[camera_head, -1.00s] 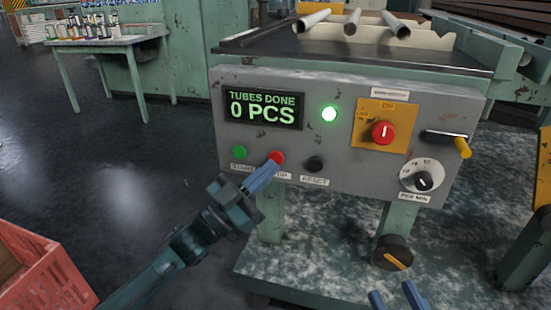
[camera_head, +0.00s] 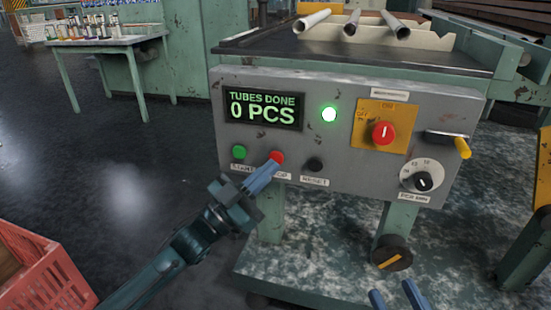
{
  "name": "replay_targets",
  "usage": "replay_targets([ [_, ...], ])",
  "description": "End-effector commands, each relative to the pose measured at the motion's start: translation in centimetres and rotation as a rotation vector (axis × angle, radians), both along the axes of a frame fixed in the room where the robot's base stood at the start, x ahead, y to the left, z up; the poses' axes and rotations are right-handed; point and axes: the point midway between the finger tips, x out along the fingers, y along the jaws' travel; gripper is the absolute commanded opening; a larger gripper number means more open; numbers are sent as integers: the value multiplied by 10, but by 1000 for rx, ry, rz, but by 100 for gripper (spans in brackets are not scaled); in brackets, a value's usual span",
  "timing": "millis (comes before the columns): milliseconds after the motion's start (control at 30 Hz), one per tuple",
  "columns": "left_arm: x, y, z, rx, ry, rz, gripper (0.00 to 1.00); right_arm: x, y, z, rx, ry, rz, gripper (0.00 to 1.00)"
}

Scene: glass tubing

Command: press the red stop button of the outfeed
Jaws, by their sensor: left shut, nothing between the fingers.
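The red stop button (camera_head: 277,157) sits on the grey control panel (camera_head: 330,90), between the green start button (camera_head: 239,152) and the black reset button (camera_head: 314,164). My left gripper (camera_head: 273,166) is shut and empty, its blue fingertips at the lower edge of the stop button and over part of its label. I cannot tell whether they touch the button. The display (camera_head: 263,109) reads "TUBES DONE 0 PCS" and the green lamp (camera_head: 329,114) is lit. My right gripper (camera_head: 396,294) shows only its blue fingertips at the bottom edge, spread apart.
A red rotary switch (camera_head: 383,132) on a yellow plate, a yellow-tipped lever (camera_head: 462,147) and a dial (camera_head: 422,180) are on the panel's right. Glass tubes (camera_head: 352,22) lie on top. A red crate (camera_head: 40,275) stands at the lower left.

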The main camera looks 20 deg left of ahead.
Motion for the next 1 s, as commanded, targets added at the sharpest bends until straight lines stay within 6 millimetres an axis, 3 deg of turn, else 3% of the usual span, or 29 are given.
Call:
replay_targets([
  [1000,12,0,0,-1,-1,0,0,-1,0,0,10,9,-5,36],
])
